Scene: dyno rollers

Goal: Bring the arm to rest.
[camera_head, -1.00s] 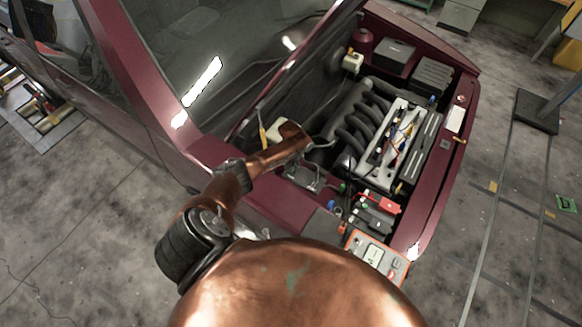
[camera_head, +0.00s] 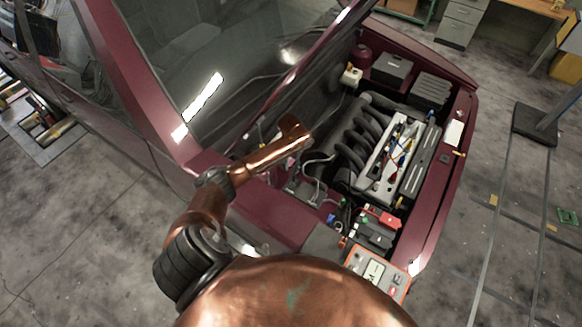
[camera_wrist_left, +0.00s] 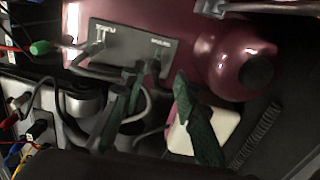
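My copper left arm (camera_head: 270,158) reaches from the lower left over the edge of the dark red car's open engine bay. Its hand, at the far end of the arm, is mostly hidden among the parts there in the head view. In the left wrist view, my left gripper (camera_wrist_left: 155,112) shows two dark green fingers set apart, with nothing held between them. Behind the fingers are a grey panel (camera_wrist_left: 120,45), a white container (camera_wrist_left: 200,130) and several cables. My right gripper is in neither view.
The engine (camera_head: 390,155) fills the middle of the bay. A red-and-grey meter (camera_head: 378,270) sits at the bay's front corner near a battery with clamps (camera_head: 375,225). The raised hood (camera_head: 290,75) stands close behind the arm. Open floor (camera_head: 80,230) lies at left.

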